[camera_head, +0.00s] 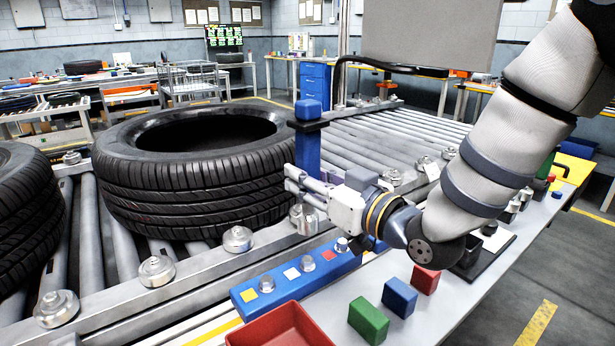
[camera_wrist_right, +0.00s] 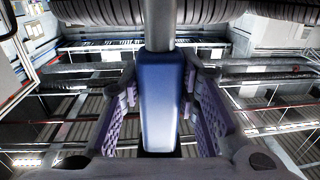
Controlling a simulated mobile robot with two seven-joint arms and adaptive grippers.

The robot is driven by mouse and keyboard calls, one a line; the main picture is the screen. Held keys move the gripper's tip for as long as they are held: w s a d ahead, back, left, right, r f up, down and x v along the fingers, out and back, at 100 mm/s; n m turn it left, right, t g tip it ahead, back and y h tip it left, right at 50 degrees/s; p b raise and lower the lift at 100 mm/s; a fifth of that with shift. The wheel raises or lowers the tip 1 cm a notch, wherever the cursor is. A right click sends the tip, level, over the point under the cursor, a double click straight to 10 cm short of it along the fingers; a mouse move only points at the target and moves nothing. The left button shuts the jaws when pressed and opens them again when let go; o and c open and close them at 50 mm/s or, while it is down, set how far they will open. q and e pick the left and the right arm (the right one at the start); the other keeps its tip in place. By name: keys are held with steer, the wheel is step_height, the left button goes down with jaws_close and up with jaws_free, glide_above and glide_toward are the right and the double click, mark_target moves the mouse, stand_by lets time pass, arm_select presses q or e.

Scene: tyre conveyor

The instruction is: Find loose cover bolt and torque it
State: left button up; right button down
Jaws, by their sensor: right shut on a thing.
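My right gripper (camera_head: 308,186) is shut on a blue tool (camera_head: 308,150) with a blue block on top, held upright at the conveyor's near rail. In the right wrist view the tool (camera_wrist_right: 162,105) sits between both fingers of the gripper (camera_wrist_right: 162,80), with a grey shaft at one end. The tool's lower end is partly hidden by the fingers, above a silver bolt (camera_head: 304,221); I cannot tell whether they touch. More silver cover bolts line the rail, at its middle (camera_head: 238,239), further left (camera_head: 156,270) and far left (camera_head: 57,307). Which is loose cannot be told. My left gripper is not in view.
A large tyre (camera_head: 190,180) lies on the rollers close left of the tool; another tyre (camera_head: 22,215) is at the left edge. In front are a blue button panel (camera_head: 275,290), a red bin (camera_head: 278,328), and green (camera_head: 368,320), blue (camera_head: 399,297) and red (camera_head: 425,279) blocks.

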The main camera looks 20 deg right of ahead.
mark_target(312, 210)
steer(key=shift+w+f+b, duration=0.1)
steer(key=shift+f+b, duration=0.55)
steer(key=shift+f, duration=2.25)
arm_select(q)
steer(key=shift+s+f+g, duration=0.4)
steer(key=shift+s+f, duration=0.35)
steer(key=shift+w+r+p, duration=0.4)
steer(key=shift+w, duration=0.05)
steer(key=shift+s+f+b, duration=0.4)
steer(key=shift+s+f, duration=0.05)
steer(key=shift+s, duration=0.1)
arm_select(e)
steer(key=shift+f, duration=1.65)
steer(key=shift+r+p, duration=0.65)
steer(key=shift+r, duration=3.05)
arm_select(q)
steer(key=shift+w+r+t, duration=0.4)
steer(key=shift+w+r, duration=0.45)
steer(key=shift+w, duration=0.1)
